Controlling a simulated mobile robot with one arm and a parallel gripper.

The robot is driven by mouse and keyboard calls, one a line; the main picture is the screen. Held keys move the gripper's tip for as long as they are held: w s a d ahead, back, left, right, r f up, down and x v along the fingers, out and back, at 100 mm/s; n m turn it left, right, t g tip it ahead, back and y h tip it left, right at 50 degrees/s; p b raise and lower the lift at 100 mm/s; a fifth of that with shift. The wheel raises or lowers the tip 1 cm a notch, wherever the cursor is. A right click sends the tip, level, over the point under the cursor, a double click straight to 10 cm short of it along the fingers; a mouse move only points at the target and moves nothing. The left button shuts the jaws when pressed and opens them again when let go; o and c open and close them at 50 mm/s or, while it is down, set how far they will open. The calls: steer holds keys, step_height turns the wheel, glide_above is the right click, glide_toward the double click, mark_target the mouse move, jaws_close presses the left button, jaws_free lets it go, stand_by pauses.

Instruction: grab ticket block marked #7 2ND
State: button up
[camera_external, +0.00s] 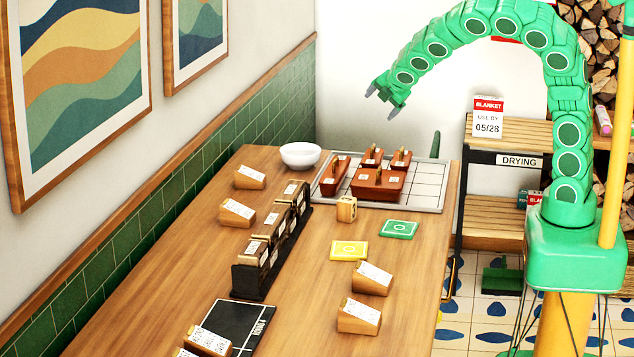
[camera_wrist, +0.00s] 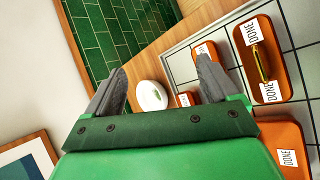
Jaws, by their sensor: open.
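Several wooden ticket blocks with white slanted faces stand on the counter in the external view: two at the back left (camera_external: 250,178) (camera_external: 237,213), two at the right front (camera_external: 372,279) (camera_external: 359,317), and one on the black board (camera_external: 207,341). More stand in a dark rack (camera_external: 250,281). Their print is too small to read, so I cannot tell which is #7 2ND. My gripper (camera_external: 382,101) is open and empty, high above the counter's far end. In the wrist view its jaws (camera_wrist: 160,68) are spread with nothing between them.
A white bowl (camera_external: 300,155) and a gridded tray (camera_external: 428,186) with brown handled containers (camera_external: 378,184) stand at the far end. A wooden cube (camera_external: 347,209), green card (camera_external: 399,229) and yellow card (camera_external: 349,250) lie mid-counter. A drying shelf (camera_external: 510,131) stands right.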

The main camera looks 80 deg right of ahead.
steer(key=w+a+f+n+t, duration=0.1)
steer(key=w+n+t, duration=0.2)
steer(key=w+n, duration=0.55)
steer(key=n+t+y, duration=0.5)
steer(key=n+y, duration=0.3)
steer(key=n, duration=0.8)
glide_toward(252, 173)
steer(key=x, duration=0.3)
steer(key=shift+w+a+m, duration=0.25)
steer(key=shift+a, duration=0.15)
steer(key=shift+d+x, duration=0.15)
steer(key=shift+x, duration=1.75)
steer(key=shift+d+x, duration=0.1)
steer(key=shift+x, duration=1.8)
steer(key=shift+f, duration=0.15)
steer(key=c, duration=1.1)
